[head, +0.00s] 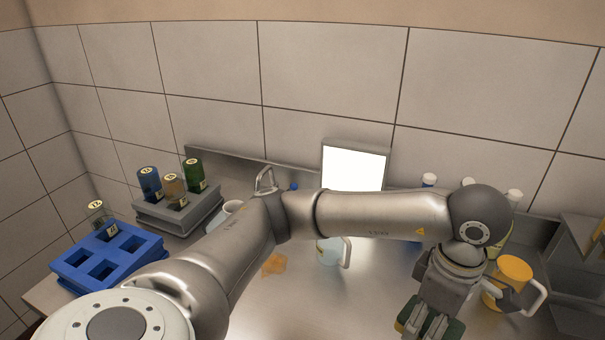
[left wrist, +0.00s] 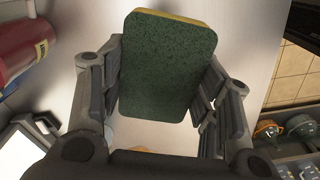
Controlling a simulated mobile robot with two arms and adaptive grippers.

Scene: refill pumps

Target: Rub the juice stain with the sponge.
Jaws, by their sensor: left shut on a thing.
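The juice stain (head: 274,264) is an orange patch on the steel counter, partly beside my left arm in the head view. My left gripper (head: 428,328) is at the lower right of the head view, well to the right of the stain. It is shut on the sponge (left wrist: 168,65), which has a dark green face and a yellow layer behind it. In the left wrist view the sponge sits between the two fingers. In the head view only green edges of the sponge (head: 455,330) show around the fingers. My right gripper is not in view.
A clear jug (head: 328,252) stands right of the stain, partly behind my arm. A yellow jug (head: 515,270) stands right of my gripper. A blue rack (head: 75,262) and grey bottle rack (head: 160,218) are at left. A lit screen (head: 355,167) and bottles are at the back.

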